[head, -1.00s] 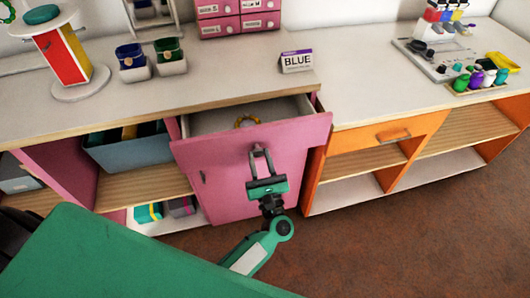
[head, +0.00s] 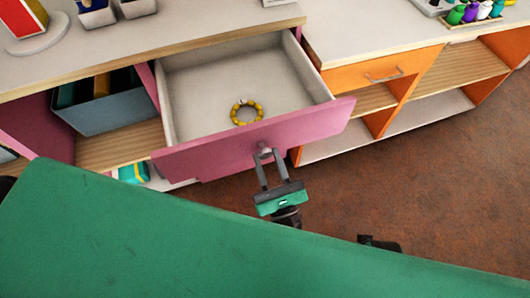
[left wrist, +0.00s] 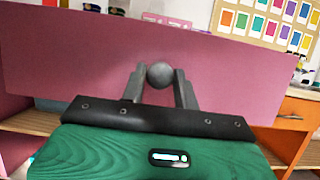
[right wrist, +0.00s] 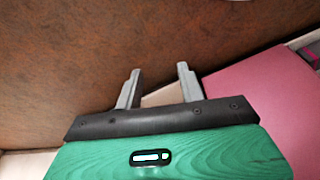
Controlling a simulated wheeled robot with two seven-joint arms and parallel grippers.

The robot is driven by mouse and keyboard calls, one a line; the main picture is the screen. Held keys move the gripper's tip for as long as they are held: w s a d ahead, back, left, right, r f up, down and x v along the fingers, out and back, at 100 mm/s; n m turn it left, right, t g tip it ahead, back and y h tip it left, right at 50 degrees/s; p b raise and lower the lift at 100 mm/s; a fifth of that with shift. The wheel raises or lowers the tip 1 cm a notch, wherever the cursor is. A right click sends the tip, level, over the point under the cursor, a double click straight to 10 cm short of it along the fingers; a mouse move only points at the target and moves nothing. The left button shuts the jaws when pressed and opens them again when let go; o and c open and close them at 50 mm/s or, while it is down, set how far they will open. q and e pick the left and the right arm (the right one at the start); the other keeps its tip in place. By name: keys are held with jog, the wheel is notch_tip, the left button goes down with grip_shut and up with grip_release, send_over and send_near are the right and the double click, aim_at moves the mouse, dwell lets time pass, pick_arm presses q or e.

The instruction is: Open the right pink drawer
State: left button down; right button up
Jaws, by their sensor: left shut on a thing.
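The pink drawer (head: 205,156) is pulled well out of the cabinet, and its white inside shows in the head view. A yellow beaded ring (head: 246,112) lies on its floor. My left gripper (head: 264,156) is at the drawer's front, shut on its round grey knob. In the left wrist view the knob (left wrist: 160,75) sits between the two fingers, with the pink front behind. My right gripper (right wrist: 158,82) has its fingers apart with nothing between them, low above the brown floor in its own wrist view.
A blue-grey bin (head: 112,108) stands on the shelf left of the drawer. An orange drawer (head: 362,77) with open shelves is to the right. The white counter (head: 210,20) runs above. Brown floor (head: 430,180) lies clear at the right.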

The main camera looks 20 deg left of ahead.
pick_arm(q)
jog(key=shift+s, duration=0.1)
jog(key=c, duration=1.1)
grip_release()
jog(key=shift+s+d+f, duration=0.15)
jog(key=shift+f, duration=0.05)
jog(key=b+v, duration=0.1)
jog(key=v, duration=0.6)
jog(key=shift+r, duration=0.15)
pick_arm(e)
notch_tip(320, 180, up, 3)
jog(key=shift+r, duration=0.15)
